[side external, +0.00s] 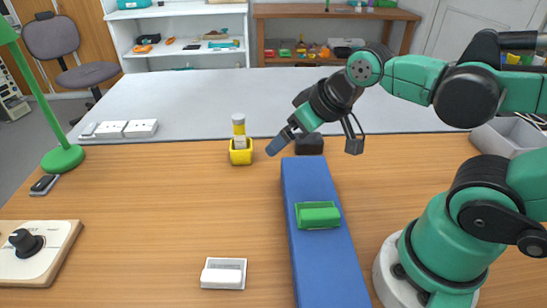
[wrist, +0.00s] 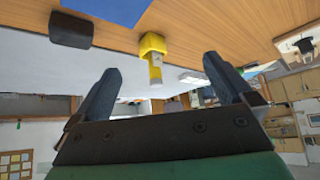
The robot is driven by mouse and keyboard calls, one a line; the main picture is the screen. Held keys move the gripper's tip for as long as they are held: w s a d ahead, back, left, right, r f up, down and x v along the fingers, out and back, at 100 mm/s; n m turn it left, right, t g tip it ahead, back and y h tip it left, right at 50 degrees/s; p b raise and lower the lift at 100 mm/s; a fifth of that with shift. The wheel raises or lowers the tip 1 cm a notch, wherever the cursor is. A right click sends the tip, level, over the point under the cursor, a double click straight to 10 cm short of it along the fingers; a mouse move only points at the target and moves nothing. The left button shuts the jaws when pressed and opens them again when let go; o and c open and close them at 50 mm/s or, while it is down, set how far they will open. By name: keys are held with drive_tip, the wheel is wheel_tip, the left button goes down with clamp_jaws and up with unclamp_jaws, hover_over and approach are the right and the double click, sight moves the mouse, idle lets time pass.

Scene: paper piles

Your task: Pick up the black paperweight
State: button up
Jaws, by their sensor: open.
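The black paperweight (side external: 309,144) is a small dark block on the wooden table, at the far end of the long blue slab. In the side view my gripper (side external: 277,146) is in the air, in front of and above it, with its fingers pointing down to the left. The arm hides a little of the block's surroundings. In the wrist view, which looks upside down, the paperweight (wrist: 70,29) is at the upper left, outside the space between the fingers. My gripper (wrist: 160,74) is open there, and nothing is held.
The blue slab (side external: 335,262) carries a green tray (side external: 318,215). A yellow holder (side external: 241,157) with a bottle-like item stands left of my gripper. A white tray (side external: 223,273) lies near the front. A grey bin (side external: 510,136) is at the right.

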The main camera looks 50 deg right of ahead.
drive_tip(key=m, duration=0.2)
drive_tip(key=m+g, duration=0.7)
drive_tip(key=m, duration=1.7)
hover_over(309, 138)
drive_tip(key=f, duration=0.6)
drive_tip(key=shift+w+f, duration=0.2)
drive_tip(key=shift+f, duration=0.15)
drive_tip(key=shift+d+f+m, duration=0.25)
drive_tip(key=shift+f+m, duration=0.05)
drive_tip(key=shift+m, duration=0.1)
drive_tip(key=shift+f, duration=2.8)
clamp_jaws()
